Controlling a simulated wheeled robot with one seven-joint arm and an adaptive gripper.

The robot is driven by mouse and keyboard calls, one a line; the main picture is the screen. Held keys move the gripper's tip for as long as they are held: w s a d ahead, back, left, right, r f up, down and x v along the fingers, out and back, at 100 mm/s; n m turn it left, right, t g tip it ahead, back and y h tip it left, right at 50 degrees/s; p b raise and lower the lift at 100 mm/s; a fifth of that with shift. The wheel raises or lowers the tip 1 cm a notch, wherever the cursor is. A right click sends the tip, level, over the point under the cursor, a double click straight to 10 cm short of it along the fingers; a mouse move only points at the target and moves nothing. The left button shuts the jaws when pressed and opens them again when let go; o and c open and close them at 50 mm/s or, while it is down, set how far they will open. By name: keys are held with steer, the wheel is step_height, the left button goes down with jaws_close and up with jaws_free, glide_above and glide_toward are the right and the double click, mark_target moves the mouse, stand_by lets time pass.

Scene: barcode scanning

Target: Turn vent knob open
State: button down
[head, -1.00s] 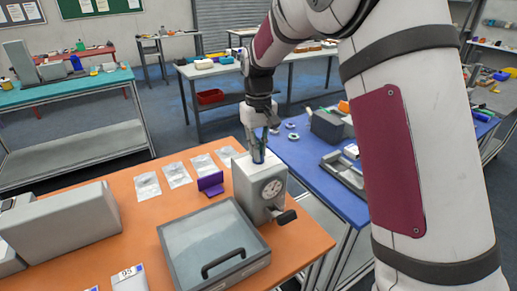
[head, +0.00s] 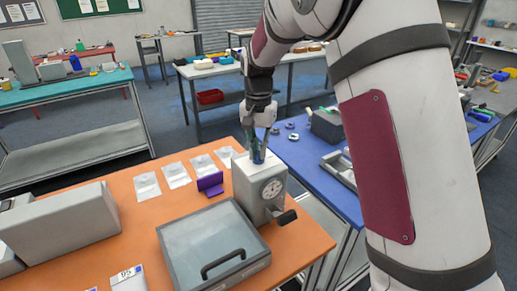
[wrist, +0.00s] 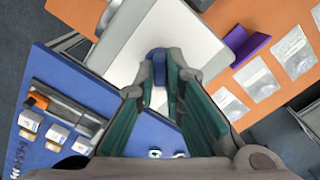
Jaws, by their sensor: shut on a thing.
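A grey box-shaped device (head: 252,187) stands on the orange table, with a round dial (head: 271,188) on its front and a dark lever at its lower right. A small blue knob (head: 258,156) sits on its top face; it also shows in the wrist view (wrist: 159,62). My gripper (head: 257,152) points down over the device top, its fingertips on either side of the knob. In the wrist view the green-lined fingers (wrist: 161,75) are closed on the knob. The fingers hide part of the knob.
A grey lidded case (head: 214,248) with a black handle lies in front of the device. A purple stand (head: 210,184) and several clear packets lie left on the orange table (head: 150,222). A blue table (head: 290,152) with parts adjoins at the right.

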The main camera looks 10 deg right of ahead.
mark_target(258, 152)
steer(key=m, duration=0.4)
steer(key=shift+m+p, duration=0.4)
steer(key=shift+m, duration=1.4)
steer(key=c, duration=1.7)
jaws_free()
step_height(258, 152, up, 12)
steer(key=shift+r, duration=0.1)
